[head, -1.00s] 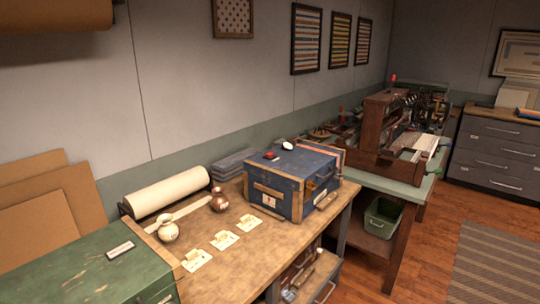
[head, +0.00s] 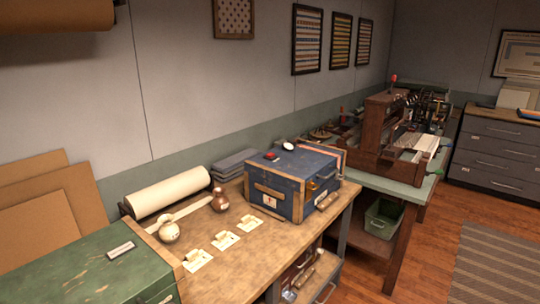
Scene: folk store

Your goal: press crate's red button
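A blue crate (head: 277,201) with wooden edge strips stands at the back right of the wooden workbench, its lid closed. On its top, near the far left corner, sits a small red button (head: 271,155) on a dark base. A white round piece (head: 289,146) lies on the top farther back. The crate's front has a wooden handle and a white label. Neither of my grippers shows in the head view.
A paper roll (head: 168,191) lies behind. A green chest (head: 80,265) fills the lower left. Floor at right is open.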

